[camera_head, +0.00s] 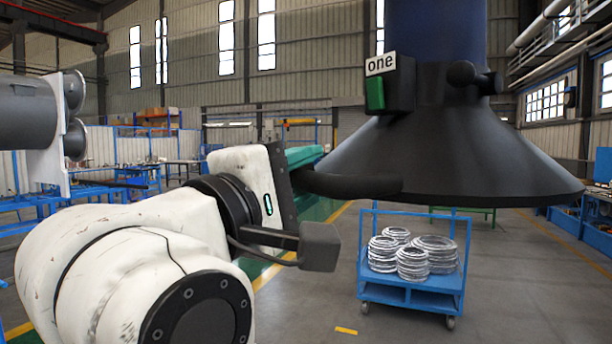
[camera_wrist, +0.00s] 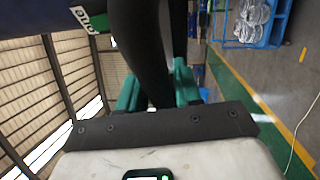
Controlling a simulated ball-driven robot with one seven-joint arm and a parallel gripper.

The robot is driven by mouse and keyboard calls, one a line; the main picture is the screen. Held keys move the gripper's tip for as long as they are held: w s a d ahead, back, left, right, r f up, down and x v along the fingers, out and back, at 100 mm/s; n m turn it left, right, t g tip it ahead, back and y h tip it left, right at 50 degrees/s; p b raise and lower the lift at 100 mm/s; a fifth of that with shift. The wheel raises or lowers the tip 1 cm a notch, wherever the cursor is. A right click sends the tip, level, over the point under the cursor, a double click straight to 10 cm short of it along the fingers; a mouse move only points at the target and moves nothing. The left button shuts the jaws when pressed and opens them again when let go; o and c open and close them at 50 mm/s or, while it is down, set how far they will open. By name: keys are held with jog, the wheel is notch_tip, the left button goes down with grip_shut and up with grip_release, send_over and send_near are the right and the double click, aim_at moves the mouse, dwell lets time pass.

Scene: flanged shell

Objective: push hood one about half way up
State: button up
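Hood one (camera_head: 440,155) is a dark flared cone hanging at the upper right in the head view, under a blue duct (camera_head: 435,25). A white label "one" (camera_head: 381,64) sits on a box with a green face (camera_head: 375,93). A black bar handle (camera_head: 350,185) sticks out to the left from the hood's lower part. My gripper (camera_wrist: 158,92) has teal fingers on either side of this handle, which also shows in the wrist view (camera_wrist: 143,45). The fingers look shut on it with no clear gap. The fingertips are partly hidden behind the handle.
A blue cart (camera_head: 410,293) with several wire coils (camera_head: 412,262) stands on the floor beneath the hood. Grey cylindrical equipment (camera_head: 28,112) is at the far left. Blue benches line both sides. The floor around the cart is open.

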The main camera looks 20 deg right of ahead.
jog(key=shift+a+f, duration=0.1)
jog(key=shift+s+a+f, duration=0.1)
jog(key=shift+s+a, duration=0.15)
jog(key=b+v, duration=0.4)
jog(key=v, duration=0.6)
